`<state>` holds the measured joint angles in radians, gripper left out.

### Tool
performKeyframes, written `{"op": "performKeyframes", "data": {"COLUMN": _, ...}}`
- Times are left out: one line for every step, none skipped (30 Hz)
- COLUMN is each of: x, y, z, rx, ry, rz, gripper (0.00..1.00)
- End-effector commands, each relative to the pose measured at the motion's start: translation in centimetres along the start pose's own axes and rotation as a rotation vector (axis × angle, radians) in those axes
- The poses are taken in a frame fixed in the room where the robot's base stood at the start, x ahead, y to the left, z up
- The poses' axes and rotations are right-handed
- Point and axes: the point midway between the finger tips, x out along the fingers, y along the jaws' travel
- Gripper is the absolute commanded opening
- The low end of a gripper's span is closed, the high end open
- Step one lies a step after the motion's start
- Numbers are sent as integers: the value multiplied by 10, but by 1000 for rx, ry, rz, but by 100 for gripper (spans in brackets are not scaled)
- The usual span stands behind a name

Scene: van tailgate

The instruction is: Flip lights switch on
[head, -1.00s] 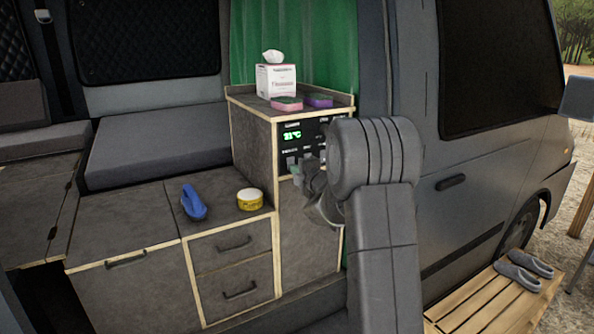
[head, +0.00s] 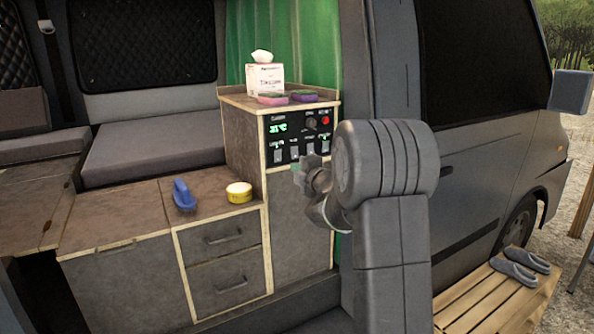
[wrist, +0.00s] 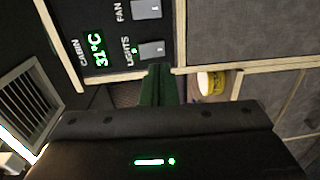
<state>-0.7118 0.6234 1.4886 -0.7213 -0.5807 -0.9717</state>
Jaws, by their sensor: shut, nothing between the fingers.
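The lights switch (wrist: 152,50) is a pale rocker on the black control panel (wrist: 112,12), beside the LIGHTS label. A small green light glows between label and switch. In the head view the lights switch (head: 278,156) is at the left of the panel's lower row. My gripper (wrist: 157,72) is shut and empty, its dark green fingertips just below the switch in the wrist view and apparently a little off the panel. In the head view my gripper (head: 299,178) is in front of the panel's lower edge, partly hidden by my arm.
The fan switch (wrist: 147,9) is beside the lights switch. A tissue box (head: 265,77) and sponges (head: 303,96) stand on top of the cabinet. A yellow tin (head: 239,192) and a blue brush (head: 183,195) are on the lower counter. Slippers (head: 520,268) lie on a slatted step.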

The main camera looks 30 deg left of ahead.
Motion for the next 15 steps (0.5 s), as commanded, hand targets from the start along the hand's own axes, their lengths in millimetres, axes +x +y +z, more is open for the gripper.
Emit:
{"op": "performKeyframes", "data": {"x": -6, "y": -6, "z": -3, "rx": 0, "ry": 2, "rz": -5, "gripper": 0}}
{"op": "performKeyframes", "data": {"x": -11, "y": -7, "z": -3, "rx": -1, "ry": 2, "rz": -5, "gripper": 0}}
{"op": "performKeyframes", "data": {"x": -17, "y": -10, "z": -3, "rx": -1, "ry": 2, "rz": -7, "gripper": 0}}
{"op": "performKeyframes", "data": {"x": -22, "y": -10, "z": -4, "rx": -1, "ry": 3, "rz": -6, "gripper": 0}}
{"op": "performKeyframes", "data": {"x": -28, "y": -11, "z": -4, "rx": -1, "ry": 3, "rz": -6, "gripper": 0}}
{"op": "performKeyframes", "data": {"x": -35, "y": -13, "z": -3, "rx": -1, "ry": 1, "rz": -6, "gripper": 0}}
{"op": "performKeyframes", "data": {"x": -40, "y": -13, "z": -3, "rx": -1, "ry": 1, "rz": -7, "gripper": 0}}
{"op": "performKeyframes", "data": {"x": -45, "y": -14, "z": -3, "rx": -1, "ry": 1, "rz": -6, "gripper": 0}}
{"op": "performKeyframes", "data": {"x": -51, "y": -16, "z": -4, "rx": -1, "ry": 2, "rz": -7, "gripper": 0}}
{"op": "performKeyframes", "data": {"x": -55, "y": -16, "z": -4, "rx": -2, "ry": 2, "rz": -6, "gripper": 0}}
{"op": "performKeyframes", "data": {"x": -59, "y": -17, "z": -4, "rx": -2, "ry": 2, "rz": -6, "gripper": 0}}
{"op": "performKeyframes", "data": {"x": -63, "y": -18, "z": -4, "rx": -2, "ry": 2, "rz": -8, "gripper": 0}}
{"op": "performKeyframes", "data": {"x": -66, "y": -18, "z": -4, "rx": -2, "ry": 2, "rz": -8, "gripper": 0}}
{"op": "performKeyframes", "data": {"x": -68, "y": -18, "z": -4, "rx": -2, "ry": 2, "rz": -8, "gripper": 0}}
{"op": "performKeyframes", "data": {"x": -71, "y": -19, "z": -4, "rx": -2, "ry": 3, "rz": -8, "gripper": 0}}
